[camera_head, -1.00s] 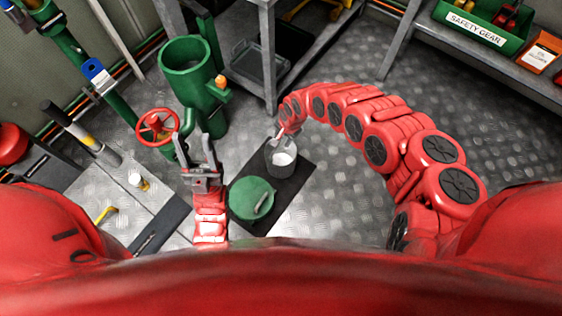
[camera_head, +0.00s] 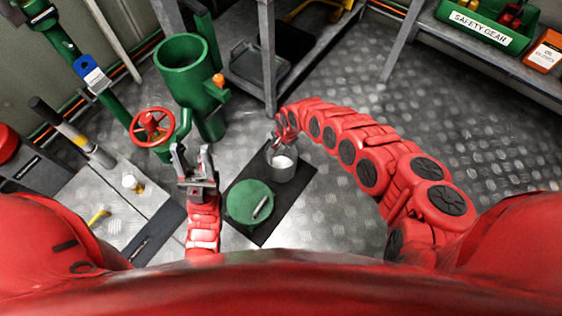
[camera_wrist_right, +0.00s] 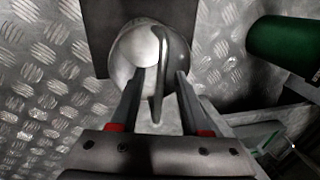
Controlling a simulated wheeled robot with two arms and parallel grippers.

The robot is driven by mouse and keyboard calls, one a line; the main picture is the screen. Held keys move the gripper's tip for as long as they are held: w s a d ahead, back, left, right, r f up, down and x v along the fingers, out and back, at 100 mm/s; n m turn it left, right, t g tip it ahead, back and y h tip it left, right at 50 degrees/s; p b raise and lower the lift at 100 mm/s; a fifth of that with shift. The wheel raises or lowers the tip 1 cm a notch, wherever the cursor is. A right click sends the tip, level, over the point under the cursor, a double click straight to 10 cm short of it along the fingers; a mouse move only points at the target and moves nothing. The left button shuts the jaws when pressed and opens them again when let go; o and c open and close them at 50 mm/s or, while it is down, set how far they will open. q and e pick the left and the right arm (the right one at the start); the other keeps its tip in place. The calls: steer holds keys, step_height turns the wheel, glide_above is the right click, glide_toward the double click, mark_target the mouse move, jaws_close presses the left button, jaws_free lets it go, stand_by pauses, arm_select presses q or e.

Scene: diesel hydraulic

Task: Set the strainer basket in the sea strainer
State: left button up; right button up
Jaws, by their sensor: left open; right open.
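The strainer basket (camera_head: 281,165) is a grey metal cup standing on a black mat (camera_head: 262,225) on the floor. In the right wrist view the basket (camera_wrist_right: 135,50) shows with its upright handle (camera_wrist_right: 160,85) between the open fingers. My right gripper (camera_wrist_right: 158,75) is open around the handle; I cannot tell whether it touches. In the head view my right gripper (camera_head: 272,141) is at the basket's rim. The sea strainer (camera_head: 184,55) is a green open-topped cylinder, left of the basket. My left gripper (camera_head: 192,151) is open and empty, below the strainer in the picture.
A round green lid (camera_head: 249,203) with a handle lies on the mat beside the basket. A red handwheel (camera_head: 153,127) sits on the pipe left of the strainer. A grey shelf post (camera_head: 268,60) stands behind the basket. Open floor (camera_head: 470,130) lies at right.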

steer(key=shift+f, duration=0.25)
stand_by(0.3)
jaws_close()
stand_by(1.3)
